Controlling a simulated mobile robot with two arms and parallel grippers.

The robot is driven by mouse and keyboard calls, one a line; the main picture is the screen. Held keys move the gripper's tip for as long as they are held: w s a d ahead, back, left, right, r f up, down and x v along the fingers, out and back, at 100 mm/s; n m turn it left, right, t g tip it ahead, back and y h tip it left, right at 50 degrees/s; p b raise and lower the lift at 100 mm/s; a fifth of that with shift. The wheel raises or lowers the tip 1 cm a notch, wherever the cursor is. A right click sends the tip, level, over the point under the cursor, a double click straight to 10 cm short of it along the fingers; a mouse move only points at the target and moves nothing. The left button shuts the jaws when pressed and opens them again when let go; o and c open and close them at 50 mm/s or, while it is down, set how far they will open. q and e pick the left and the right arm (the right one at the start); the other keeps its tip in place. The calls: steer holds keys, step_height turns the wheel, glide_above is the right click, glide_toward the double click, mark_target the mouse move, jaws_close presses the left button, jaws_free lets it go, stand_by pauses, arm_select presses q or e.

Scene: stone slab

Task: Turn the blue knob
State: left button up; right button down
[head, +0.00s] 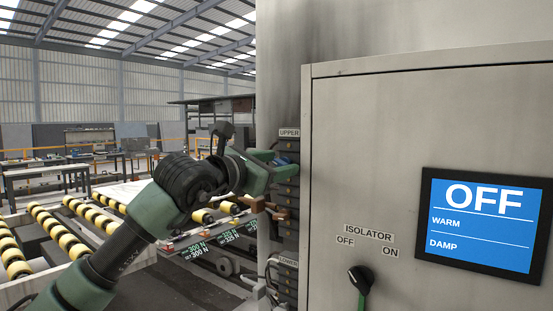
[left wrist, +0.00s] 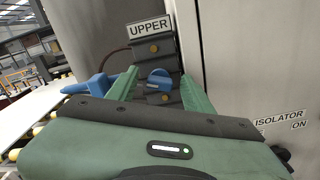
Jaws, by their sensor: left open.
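The blue knob (left wrist: 160,79) is mounted on a dark stepped column under the UPPER label in the left wrist view. My left gripper (head: 275,168) is at the column. In the left wrist view its two green fingers (left wrist: 159,90) stand apart, one on each side of the knob, with gaps visible. Whether either finger touches the knob cannot be told. My right gripper is in neither view.
The UPPER label (left wrist: 149,27) is above the knob. A second blue part (left wrist: 96,87) is left of the fingers. A grey cabinet (head: 400,110) stands right of the column, with an OFF screen (head: 480,222) and a black-and-green isolator switch (head: 361,281). Yellow-and-black rollers (head: 75,240) are at left.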

arm_select(q)
jaws_close()
